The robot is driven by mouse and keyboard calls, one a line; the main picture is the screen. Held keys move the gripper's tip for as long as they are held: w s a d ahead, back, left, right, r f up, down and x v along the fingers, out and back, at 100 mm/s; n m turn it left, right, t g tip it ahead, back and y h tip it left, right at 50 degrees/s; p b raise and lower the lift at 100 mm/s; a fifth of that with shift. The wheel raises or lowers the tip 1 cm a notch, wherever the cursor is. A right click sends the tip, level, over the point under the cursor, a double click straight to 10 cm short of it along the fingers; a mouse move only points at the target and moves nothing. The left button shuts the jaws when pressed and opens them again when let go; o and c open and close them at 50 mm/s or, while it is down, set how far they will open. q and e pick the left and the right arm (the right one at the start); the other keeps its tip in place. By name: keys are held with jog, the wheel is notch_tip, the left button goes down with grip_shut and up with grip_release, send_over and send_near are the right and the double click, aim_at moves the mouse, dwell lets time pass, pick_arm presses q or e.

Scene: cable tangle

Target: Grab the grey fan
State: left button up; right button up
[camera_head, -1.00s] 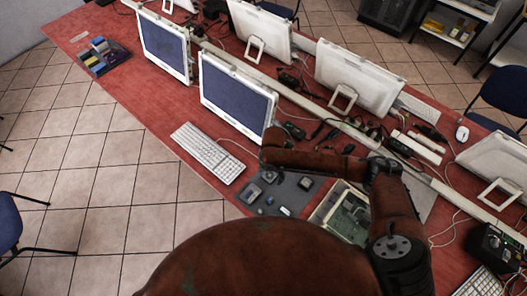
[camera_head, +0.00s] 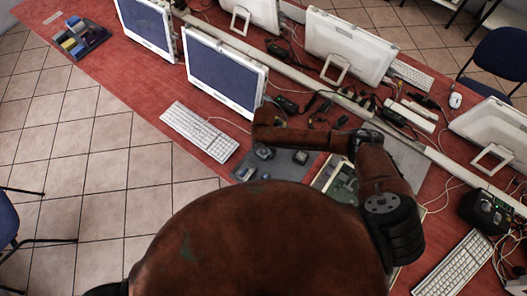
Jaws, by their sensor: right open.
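My right arm reaches in from the lower right, bends at its elbow and runs left above the table. The right gripper (camera_head: 264,112) is at the arm's far left end, by the lower right corner of a monitor. Its fingers are small and hard to make out; it is open. Below the forearm lies a grey mat (camera_head: 284,166) with several small dark grey parts. One blocky grey part (camera_head: 265,153) may be the grey fan; it is too small to be sure. The gripper is above and apart from it. My left gripper is not in view.
An open case with a green circuit board (camera_head: 340,183) lies right of the mat, partly covered by my arm. A white keyboard (camera_head: 200,131) lies left. Monitors (camera_head: 226,72) and tangled cables (camera_head: 322,106) crowd the back. A black box (camera_head: 489,211) stands at the right.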

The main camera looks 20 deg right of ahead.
jog(key=shift+s+r, duration=0.15)
jog(key=shift+s, duration=0.15)
jog(key=shift+w, duration=0.2)
jog(key=c, duration=0.4)
jog(key=shift+s, duration=0.15)
jog(key=c, duration=0.8)
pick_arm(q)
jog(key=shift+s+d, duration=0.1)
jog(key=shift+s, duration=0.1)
pick_arm(e)
jog(key=shift+c, duration=0.2)
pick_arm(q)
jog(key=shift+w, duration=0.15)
